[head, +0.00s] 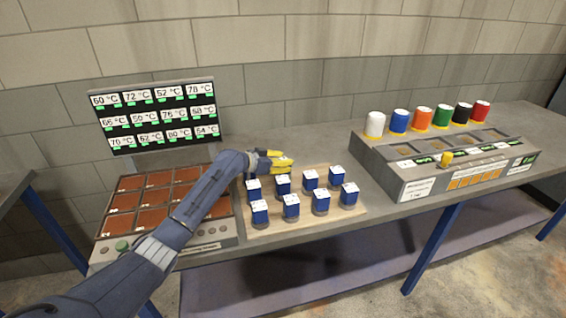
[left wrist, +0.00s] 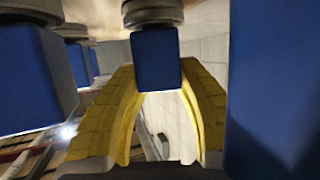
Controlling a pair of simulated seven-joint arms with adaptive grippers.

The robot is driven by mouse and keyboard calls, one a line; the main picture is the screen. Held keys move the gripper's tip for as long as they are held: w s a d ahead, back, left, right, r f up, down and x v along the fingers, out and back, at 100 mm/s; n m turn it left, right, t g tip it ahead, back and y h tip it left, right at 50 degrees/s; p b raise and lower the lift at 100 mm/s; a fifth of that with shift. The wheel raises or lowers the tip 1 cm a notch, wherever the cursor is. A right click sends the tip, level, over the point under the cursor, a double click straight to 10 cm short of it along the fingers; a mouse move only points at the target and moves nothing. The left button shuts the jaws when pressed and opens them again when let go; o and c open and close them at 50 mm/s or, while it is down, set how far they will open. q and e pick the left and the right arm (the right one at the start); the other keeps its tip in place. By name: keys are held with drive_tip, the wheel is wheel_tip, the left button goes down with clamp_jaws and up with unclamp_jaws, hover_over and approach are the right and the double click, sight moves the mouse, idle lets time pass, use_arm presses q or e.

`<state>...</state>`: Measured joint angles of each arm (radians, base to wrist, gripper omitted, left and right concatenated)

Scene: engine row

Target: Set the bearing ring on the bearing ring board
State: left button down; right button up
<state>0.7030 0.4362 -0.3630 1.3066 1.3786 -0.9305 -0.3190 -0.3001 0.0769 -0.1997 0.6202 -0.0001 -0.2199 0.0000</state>
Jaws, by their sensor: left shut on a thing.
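My left gripper (head: 282,160) has yellow fingers and reaches in from the left at the back edge of a pale wooden board (head: 345,217). It is shut on a blue block with a grey round base, which shows between the fingertips in the left wrist view (left wrist: 155,62). I take this piece to be the bearing ring, but its label is not readable. In the head view the fingers sit just behind and above the back row of blue pieces (head: 282,184). Which surface is the bearing ring board cannot be told for sure. My right gripper is not in view.
A panel of red-brown squares (head: 153,218) with a temperature display (head: 156,113) is at left. A grey console (head: 440,180) with coloured cups (head: 442,117) is at right. Bench behind the board is clear.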

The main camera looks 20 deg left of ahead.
use_arm(q)
drive_tip(key=c, duration=0.9)
unclamp_jaws()
drive_tip(key=shift+f, duration=0.1)
drive_tip(key=v, duration=1.2)
drive_tip(key=shift+r, duration=0.2)
